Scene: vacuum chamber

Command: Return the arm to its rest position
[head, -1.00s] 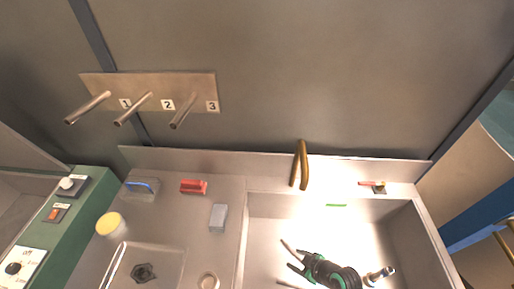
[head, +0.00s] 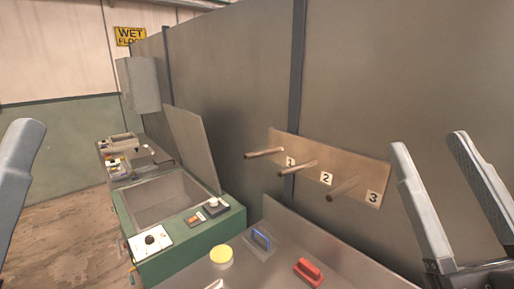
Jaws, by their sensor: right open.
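My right gripper (head: 430,147) stands at the right edge of the head view, its two grey fingers pointing up and set wide apart. It is open, with nothing between the fingers. One grey finger of my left gripper (head: 20,165) shows at the left edge. Its other finger is out of view, so I cannot tell whether it is open or shut.
A panel (head: 350,160) with three pegs is on the grey wall. Below it, the steel counter (head: 330,255) holds a red-handled block (head: 308,271), a blue-handled block (head: 261,241) and a yellow-topped round container (head: 221,255). A green chamber (head: 190,238) with a raised lid (head: 192,145) stands left.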

